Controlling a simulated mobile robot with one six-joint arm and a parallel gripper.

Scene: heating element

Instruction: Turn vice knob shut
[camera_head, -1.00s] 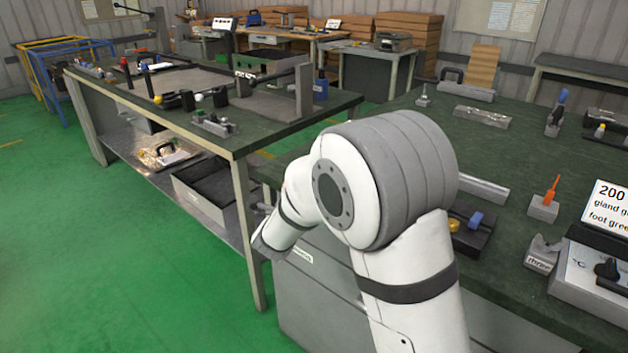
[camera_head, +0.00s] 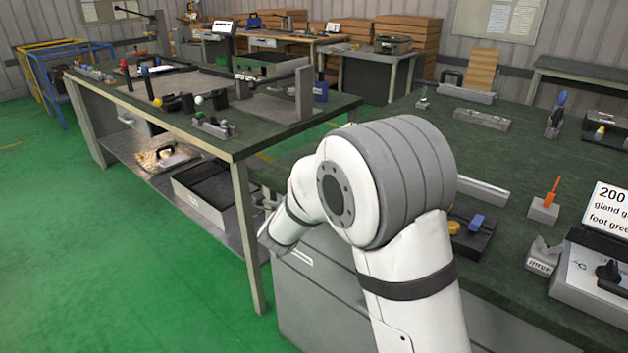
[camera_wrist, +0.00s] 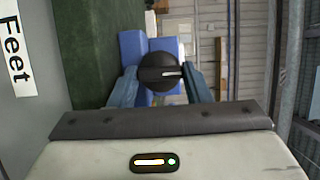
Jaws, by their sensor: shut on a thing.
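A round black knob (camera_wrist: 158,68) with a pale bar mark on its face shows in the middle of the wrist view. The blue body of the vice (camera_wrist: 131,45) shows behind it. My gripper (camera_wrist: 161,84) has its two blue fingers on either side of the knob and is shut on it. The knob's far side and the rest of the vice are hidden. In the head view my arm covers the near bench edge, and neither my gripper nor the vice knob can be made out there.
A green-topped bench (camera_head: 400,130) carries several tools and fixtures on the right. A second bench (camera_head: 250,135) with a lower shelf and a grey bin (camera_head: 200,205) stands to the left. Green floor (camera_head: 130,270) is clear at left. A "Feet" label (camera_wrist: 18,50) shows in the wrist view.

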